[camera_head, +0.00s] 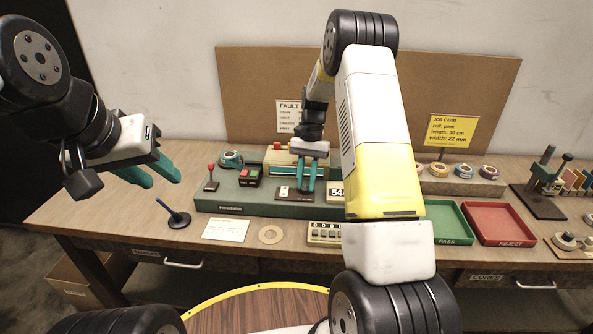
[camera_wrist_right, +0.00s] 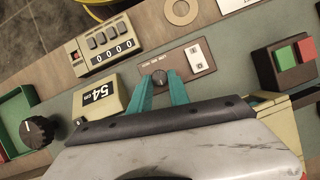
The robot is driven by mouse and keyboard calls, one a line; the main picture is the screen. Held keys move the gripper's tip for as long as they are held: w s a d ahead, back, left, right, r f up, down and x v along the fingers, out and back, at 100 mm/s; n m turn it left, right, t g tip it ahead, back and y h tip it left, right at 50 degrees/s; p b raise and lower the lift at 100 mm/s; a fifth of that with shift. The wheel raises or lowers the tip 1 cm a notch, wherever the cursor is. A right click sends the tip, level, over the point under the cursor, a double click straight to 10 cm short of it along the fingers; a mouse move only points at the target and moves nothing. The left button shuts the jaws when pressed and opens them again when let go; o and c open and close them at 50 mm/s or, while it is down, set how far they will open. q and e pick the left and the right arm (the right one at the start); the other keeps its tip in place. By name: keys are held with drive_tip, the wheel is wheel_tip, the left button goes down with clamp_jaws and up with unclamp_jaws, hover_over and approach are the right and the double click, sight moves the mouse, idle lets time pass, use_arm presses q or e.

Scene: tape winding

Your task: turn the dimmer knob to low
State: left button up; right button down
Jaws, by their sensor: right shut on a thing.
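The dimmer knob (camera_wrist_right: 158,78) is a small dark round knob on a brown plate (camera_wrist_right: 180,64) with tiny lettering, too small to read surely. In the right wrist view it sits between the teal fingertips of my right gripper (camera_wrist_right: 159,86), which is shut on it. In the head view my right gripper (camera_head: 306,189) points down at the green console (camera_head: 265,208), and its fingers mostly hide the knob. My left gripper (camera_head: 152,175) is open and empty, raised over the left part of the table.
A green and red button box (camera_wrist_right: 285,63) is at right. Green (camera_head: 447,223) and red (camera_head: 498,224) trays stand right in the head view.

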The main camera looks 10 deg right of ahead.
drive_tip(key=c, duration=1.2)
unclamp_jaws()
drive_tip(key=shift+c, duration=0.2)
drive_tip(key=v, duration=0.7)
drive_tip(key=shift+r, duration=0.4)
drive_tip(key=shift+w, duration=0.1)
